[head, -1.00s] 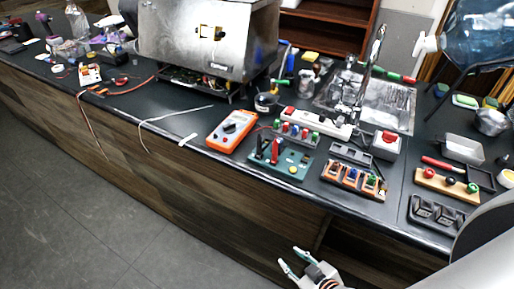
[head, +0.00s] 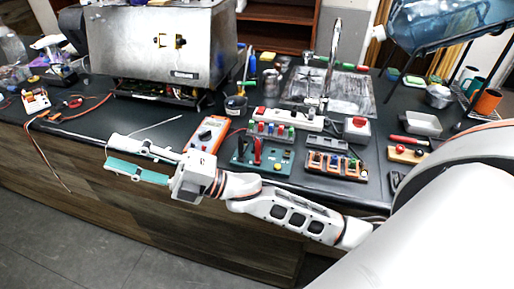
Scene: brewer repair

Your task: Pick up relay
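I cannot tell for certain which part is the relay. Small coloured parts sit on a wooden-based block (head: 336,164) and on a grey-white strip (head: 272,131) at the middle of the counter. A green board (head: 263,157) with red and black upright parts lies beside them. My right gripper (head: 110,151) reaches left across the counter's front edge, left of these parts. Its fingers are apart, with teal pads, and nothing shows between them. My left gripper is not in view.
An orange multimeter (head: 208,133) lies just behind my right gripper's wrist. A metal brewer body (head: 155,45) stands at the back left. A small board (head: 36,100) with wires lies at the far left. A sink (head: 340,93) is behind the parts.

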